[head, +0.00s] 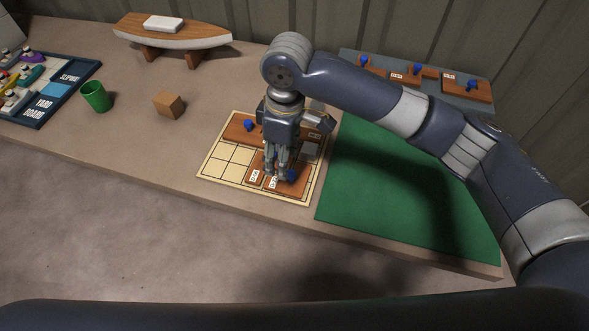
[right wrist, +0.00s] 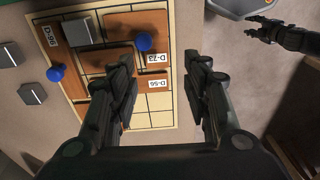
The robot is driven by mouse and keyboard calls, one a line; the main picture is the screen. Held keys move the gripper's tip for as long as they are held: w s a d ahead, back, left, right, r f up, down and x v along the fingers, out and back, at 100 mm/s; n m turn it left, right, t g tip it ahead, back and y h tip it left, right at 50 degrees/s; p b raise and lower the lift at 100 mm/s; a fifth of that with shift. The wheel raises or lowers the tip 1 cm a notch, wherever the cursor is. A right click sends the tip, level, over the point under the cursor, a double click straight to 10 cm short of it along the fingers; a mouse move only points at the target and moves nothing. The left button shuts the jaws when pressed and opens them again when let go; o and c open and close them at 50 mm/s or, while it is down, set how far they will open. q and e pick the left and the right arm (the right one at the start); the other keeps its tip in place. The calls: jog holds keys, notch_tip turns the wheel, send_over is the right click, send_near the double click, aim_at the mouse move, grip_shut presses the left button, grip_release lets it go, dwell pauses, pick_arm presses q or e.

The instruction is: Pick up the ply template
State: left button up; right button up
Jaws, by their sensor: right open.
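Brown ply templates with white labels lie on a pale gridded board (head: 222,178). One long template (head: 270,134) with a blue knob lies along its back edge; in the right wrist view its label appears to read D-95. Two more lie at the front right, labelled D-73 (right wrist: 157,57) and D-55 (right wrist: 151,83); a blue knob stands by D-73. My right gripper (head: 279,176) hangs over these front templates, pointing down and partly hiding them. In the right wrist view its fingers are apart with nothing gripped. My left gripper (right wrist: 262,29) shows only there, top right, its opening unclear.
A grey block (head: 310,151) sits on the board's right side. A green mat (head: 400,185) lies to the right. Behind it a grey panel (head: 440,100) holds several knobbed templates. A wooden cube (head: 169,104), green cup (head: 95,96) and boat model (head: 172,37) stand left.

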jog(key=shift+w+d+r+h, duration=0.2)
jog(key=shift+w+d+r, duration=0.1)
jog(key=shift+w+d, duration=0.2)
jog(key=shift+w+d+r+h, duration=0.2)
jog(key=shift+w+d+r, duration=0.05)
jog(key=shift+w+d, duration=0.25)
send_over(291, 173)
notch_tip(291, 173, down, 5)
jog(key=shift+w+r, duration=0.1)
notch_tip(291, 173, down, 4)
jog(key=shift+f+p, duration=0.25)
jog(key=shift+p, duration=0.55)
pick_arm(q)
jog(key=shift+w+r, duration=0.4)
jog(key=shift+r, duration=0.4)
pick_arm(e)
jog(key=shift+f, duration=0.4)
jog(key=shift+c, duration=0.4)
grip_shut()
